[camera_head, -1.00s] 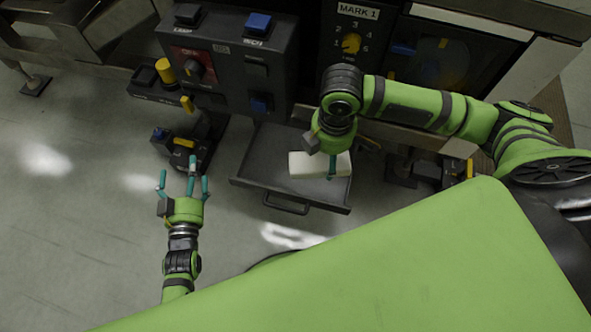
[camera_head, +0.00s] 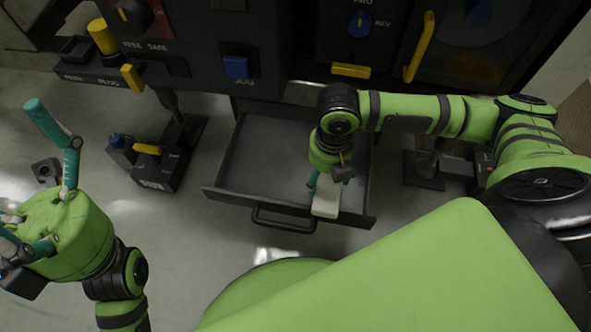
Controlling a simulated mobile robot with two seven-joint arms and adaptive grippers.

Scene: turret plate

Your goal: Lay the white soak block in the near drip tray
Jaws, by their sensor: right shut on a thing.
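The drip tray (camera_head: 258,165) is a dark drawer pulled out below the machine, with a bar handle at its front. The white soak block (camera_head: 325,204) is at the tray's front right, seen end-on. Its far part is hidden under my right gripper (camera_head: 325,184), which points down and is shut on it. I cannot tell whether the block touches the tray floor. My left gripper (camera_head: 38,185) is open and empty at the left, well away from the tray, with its teal fingers spread.
A small black box with a yellow part (camera_head: 152,164) stands on the floor left of the tray. The machine's panel, with a blue switch (camera_head: 237,67) and yellow handle (camera_head: 420,47), overhangs the back. The tray's left half is clear.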

